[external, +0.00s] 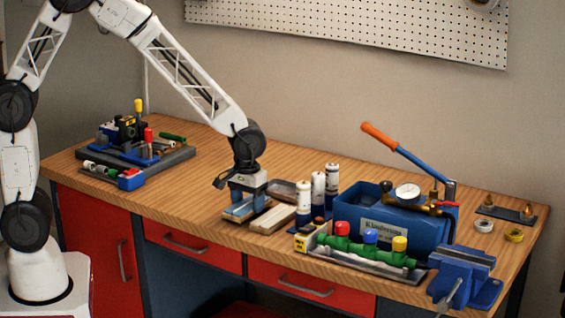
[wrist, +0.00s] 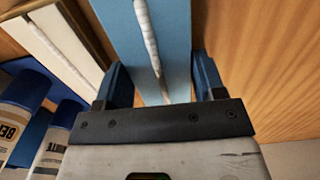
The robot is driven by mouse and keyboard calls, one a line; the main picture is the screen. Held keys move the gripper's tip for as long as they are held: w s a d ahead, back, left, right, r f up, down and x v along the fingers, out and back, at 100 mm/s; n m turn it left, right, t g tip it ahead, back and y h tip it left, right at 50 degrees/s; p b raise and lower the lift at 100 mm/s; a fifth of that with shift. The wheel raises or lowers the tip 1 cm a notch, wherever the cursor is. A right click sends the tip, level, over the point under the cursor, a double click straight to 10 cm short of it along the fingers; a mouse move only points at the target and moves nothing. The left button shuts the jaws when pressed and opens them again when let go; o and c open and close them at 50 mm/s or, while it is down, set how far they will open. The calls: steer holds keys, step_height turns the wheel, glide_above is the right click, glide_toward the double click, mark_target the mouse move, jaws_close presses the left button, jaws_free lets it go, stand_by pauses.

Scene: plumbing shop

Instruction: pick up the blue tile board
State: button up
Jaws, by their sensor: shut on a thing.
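The blue tile board (wrist: 178,30) is a flat light-blue piece with a whitish bead running along it. In the wrist view it lies between the fingers of my gripper (wrist: 160,85), one blue finger at each side. In the external view the board (external: 238,214) is under my gripper (external: 247,203), low at the table's front edge. My gripper is shut on the board. I cannot tell whether the board is clear of the wood. The fingers hide part of it.
A tool tray (external: 150,160) is at the left. Bare tabletop (external: 205,175) lies left of my gripper.

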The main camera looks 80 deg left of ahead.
steer(key=shift+s+r, duration=0.25)
steer(key=shift+r, duration=0.4)
steer(key=shift+s+r, duration=0.2)
steer(key=shift+r, duration=0.4)
steer(key=s, duration=0.5)
steer(key=s+r, duration=0.1)
steer(key=s, duration=0.9)
steer(key=shift+d+r, duration=0.2)
